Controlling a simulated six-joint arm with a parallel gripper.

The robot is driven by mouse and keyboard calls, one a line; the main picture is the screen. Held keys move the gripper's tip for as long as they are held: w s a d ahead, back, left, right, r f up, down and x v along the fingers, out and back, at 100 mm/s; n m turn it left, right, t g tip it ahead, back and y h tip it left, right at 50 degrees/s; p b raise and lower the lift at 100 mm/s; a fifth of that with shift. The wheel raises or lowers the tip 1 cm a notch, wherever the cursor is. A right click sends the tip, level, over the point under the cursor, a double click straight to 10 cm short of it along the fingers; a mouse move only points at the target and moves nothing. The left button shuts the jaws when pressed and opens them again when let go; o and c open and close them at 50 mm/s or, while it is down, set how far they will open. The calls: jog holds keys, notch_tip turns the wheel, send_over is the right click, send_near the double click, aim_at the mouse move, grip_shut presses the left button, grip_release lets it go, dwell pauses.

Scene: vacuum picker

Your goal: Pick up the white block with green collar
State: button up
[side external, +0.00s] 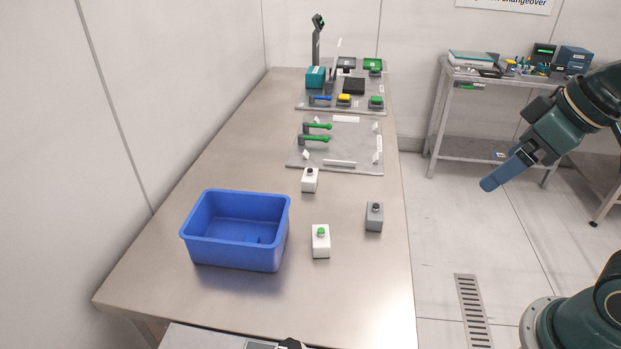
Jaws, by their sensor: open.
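The white block with green collar (321,244) stands upright on the steel table, just right of the blue bin and apart from it. Its green collar is on top. My gripper (490,184) is at the right of the side external view, off the table's right edge and in the air. It is far from the block and holds nothing that I can see.
A blue bin (213,241) stands left of the block. A white block with a dark top (309,182) stands behind, and a grey block (374,219) to the right. Grey plates with fixtures (350,163) lie farther back. The table's front right is clear.

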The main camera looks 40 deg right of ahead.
jog(key=w+a+f+n+g+y, duration=0.1)
jog(key=w+a+f+n, duration=0.15)
jog(key=w, duration=0.35)
jog(key=w+a+f+n+y, duration=0.1)
jog(key=w+f+n, duration=0.15)
jog(key=w, duration=0.45)
jog(key=n+g+y, duration=0.2)
jog(key=n, duration=0.3)
send_near(323, 232)
notch_tip(323, 232, up, 2)
jog(key=shift+s+d+r, duration=0.15)
jog(key=shift+s+d, duration=0.1)
jog(key=shift+d, duration=0.15)
jog(key=shift+x, duration=4.3)
jog(key=shift+d, duration=0.15)
jog(key=shift+x, duration=2.65)
